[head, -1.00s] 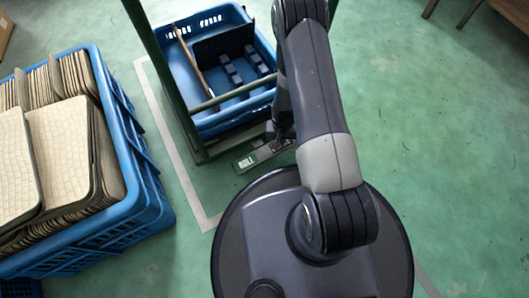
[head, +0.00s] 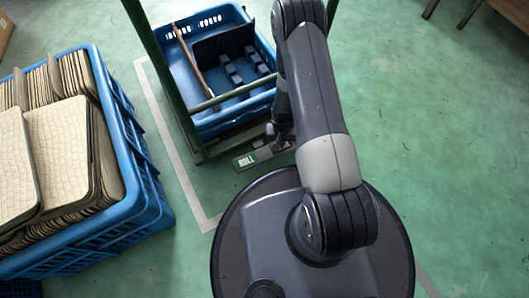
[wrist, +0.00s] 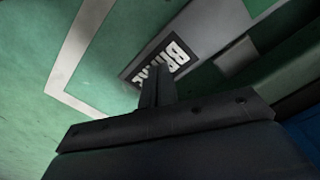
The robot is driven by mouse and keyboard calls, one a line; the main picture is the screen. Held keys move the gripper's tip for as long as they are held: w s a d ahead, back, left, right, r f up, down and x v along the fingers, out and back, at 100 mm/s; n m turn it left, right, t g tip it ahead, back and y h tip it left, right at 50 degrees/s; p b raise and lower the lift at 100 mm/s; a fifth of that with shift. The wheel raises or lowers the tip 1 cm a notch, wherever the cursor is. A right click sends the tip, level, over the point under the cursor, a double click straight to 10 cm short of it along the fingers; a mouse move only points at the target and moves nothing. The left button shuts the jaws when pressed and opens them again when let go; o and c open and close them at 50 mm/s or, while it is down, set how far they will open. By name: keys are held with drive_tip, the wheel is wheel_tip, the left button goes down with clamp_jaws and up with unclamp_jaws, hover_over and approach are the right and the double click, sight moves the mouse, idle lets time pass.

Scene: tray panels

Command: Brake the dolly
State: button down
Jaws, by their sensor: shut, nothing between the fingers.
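The dolly (head: 196,140) is a green-framed cart with a blue crate on it. A grey pedal plate at its near side carries a green label reading ROLL (head: 246,161) at its left end. In the wrist view a black label reading BRAKE (wrist: 160,62) shows on the grey plate, partly covered by my fingers. My gripper (head: 272,132) is low over the pedal's right part, partly hidden by my arm. In the wrist view its fingers (wrist: 157,84) are shut and empty, in front of the BRAKE label's lower edge. I cannot tell if they touch the plate.
The blue crate (head: 236,104) on the dolly holds a dark divider. A large blue crate (head: 143,165) of stacked tray panels (head: 65,140) stands at the left. A pale floor line (head: 182,175) borders the dolly.

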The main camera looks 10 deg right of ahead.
wheel_tip(320, 180, up, 7)
drive_tip(key=p, duration=0.4)
idle(0.5)
wheel_tip(320, 180, down, 7)
drive_tip(key=b, duration=0.4)
drive_tip(key=shift+f, duration=0.1)
idle(0.4)
drive_tip(key=shift+r, duration=0.2)
